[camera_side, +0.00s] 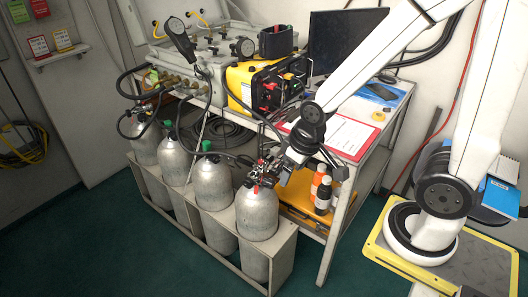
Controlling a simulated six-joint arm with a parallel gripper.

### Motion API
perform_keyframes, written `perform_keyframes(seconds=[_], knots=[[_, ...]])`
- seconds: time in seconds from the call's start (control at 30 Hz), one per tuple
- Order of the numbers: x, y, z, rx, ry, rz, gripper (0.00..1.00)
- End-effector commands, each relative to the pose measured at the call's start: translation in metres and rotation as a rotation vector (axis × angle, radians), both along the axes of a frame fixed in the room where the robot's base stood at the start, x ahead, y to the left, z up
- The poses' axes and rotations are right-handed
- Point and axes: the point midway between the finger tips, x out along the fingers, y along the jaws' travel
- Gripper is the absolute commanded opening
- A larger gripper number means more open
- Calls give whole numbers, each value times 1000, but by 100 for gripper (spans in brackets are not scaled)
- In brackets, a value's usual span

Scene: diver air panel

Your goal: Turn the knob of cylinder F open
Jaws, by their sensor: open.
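Several grey gas cylinders stand in a row in a low rack (284,245). The right-hand, nearest cylinder (257,215) has a small red part (256,189) at its top. The cylinder left of it (212,186) has a green knob (207,146). Another green knob (169,124) shows further left. No letter F can be read, so I cannot tell which cylinder it is. My gripper (262,174) is open, just above the top of the nearest cylinder. It partly hides that cylinder's valve, and I cannot tell whether it touches it.
Black hoses run from the cylinders to a grey gauge panel (205,55) on the bench. A yellow unit (242,82), a monitor (345,40) and a red clipboard (352,137) are also there. Bottles (323,192) stand on the lower shelf, right of the cylinders. The green floor in front is clear.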

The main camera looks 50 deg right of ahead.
Motion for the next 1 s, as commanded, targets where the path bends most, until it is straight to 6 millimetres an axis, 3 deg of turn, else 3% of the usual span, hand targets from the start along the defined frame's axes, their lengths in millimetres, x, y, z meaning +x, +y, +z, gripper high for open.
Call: perform_keyframes(seconds=[0.17, 0.37, 0.67, 1.0], knots=[[4, -2, -1, -1, -8, -4, 95], [26, -12, -7, -11, -51, -32, 95], [92, -48, -30, -24, -200, -109, 95], [161, -96, -70, -1, -391, -188, 95]])
